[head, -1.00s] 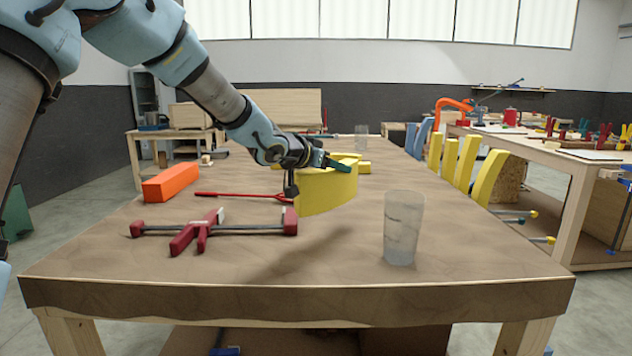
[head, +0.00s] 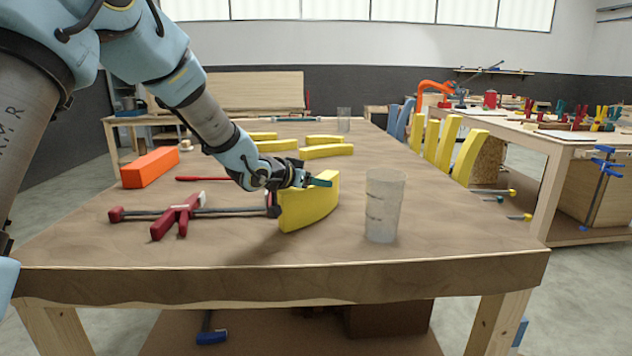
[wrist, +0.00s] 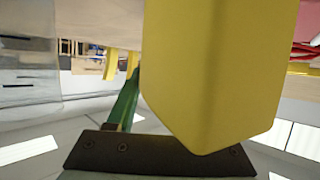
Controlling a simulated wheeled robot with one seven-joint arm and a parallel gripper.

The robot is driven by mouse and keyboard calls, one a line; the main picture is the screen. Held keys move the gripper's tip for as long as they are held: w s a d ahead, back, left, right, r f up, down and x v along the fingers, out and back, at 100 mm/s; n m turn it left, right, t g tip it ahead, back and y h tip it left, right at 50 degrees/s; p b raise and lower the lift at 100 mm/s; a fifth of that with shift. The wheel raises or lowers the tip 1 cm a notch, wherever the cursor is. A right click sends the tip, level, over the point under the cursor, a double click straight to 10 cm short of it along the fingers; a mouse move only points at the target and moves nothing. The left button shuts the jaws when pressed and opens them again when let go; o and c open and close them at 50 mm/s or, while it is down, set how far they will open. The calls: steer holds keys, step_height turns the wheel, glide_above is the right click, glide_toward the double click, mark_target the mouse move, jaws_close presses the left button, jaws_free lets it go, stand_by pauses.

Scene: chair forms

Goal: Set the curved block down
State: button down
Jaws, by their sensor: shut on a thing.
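The yellow curved block (head: 308,207) is in my gripper (head: 318,181), held on edge over the front middle of the table (head: 330,252). My gripper is shut on its upper part. I cannot tell whether its lower edge touches the tabletop. In the wrist view the block (wrist: 215,70) fills the middle, with a green finger (wrist: 124,102) beside it; the other finger is hidden. More yellow curved blocks (head: 326,151) lie on the table behind it.
A clear cup (head: 385,208) stands just right of the block, and another cup (head: 343,121) at the far end. A red clamp (head: 178,216) lies close to the left. An orange block (head: 150,168) lies farther left. The table's front strip is clear.

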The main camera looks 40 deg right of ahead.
steer(key=shift+c, duration=1.4)
jaws_free()
steer(key=shift+f, duration=0.1)
steer(key=shift+a+r, duration=0.15)
steer(key=shift+r, duration=0.05)
steer(key=v, duration=1.1)
steer(key=shift+a+b, duration=0.3)
steer(key=shift+b, duration=0.05)
steer(key=shift+s+r, duration=0.1)
